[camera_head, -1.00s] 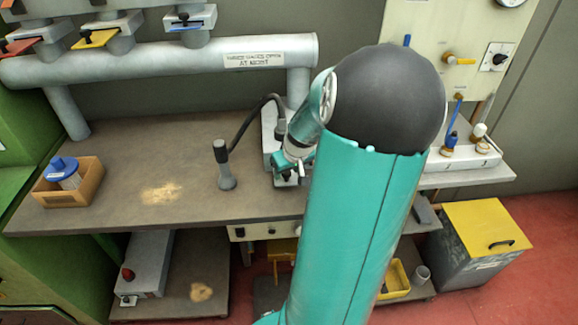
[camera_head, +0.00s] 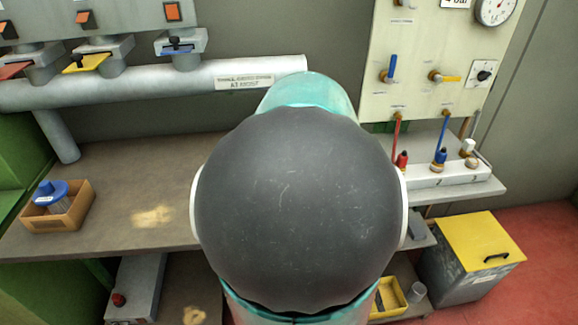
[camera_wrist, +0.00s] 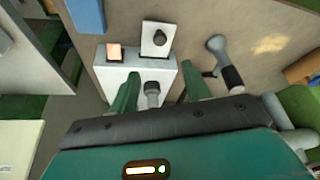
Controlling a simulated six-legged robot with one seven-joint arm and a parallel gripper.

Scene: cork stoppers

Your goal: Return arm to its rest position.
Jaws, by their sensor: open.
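My gripper (camera_wrist: 160,88) shows in the wrist view as two green fingers spread apart, with nothing held between them. Beyond the fingers is a pale machine box (camera_wrist: 137,75) with an orange lit switch and a dark knob. A grey rounded part stands in front of this box and appears between the fingers; I cannot tell whether anything touches it. In the head view, the large dark joint of my arm fills the middle and hides my gripper and the bench behind it.
The brown bench (camera_head: 110,170) carries a wooden box (camera_head: 75,207) with a blue-lidded jar. A grey duct pipe (camera_head: 140,88) runs behind it. At right are a valve panel (camera_head: 425,50), a white manifold (camera_head: 440,178) and a yellow-lidded bin (camera_head: 470,240). A grey nozzle (camera_wrist: 225,65) stands near my gripper.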

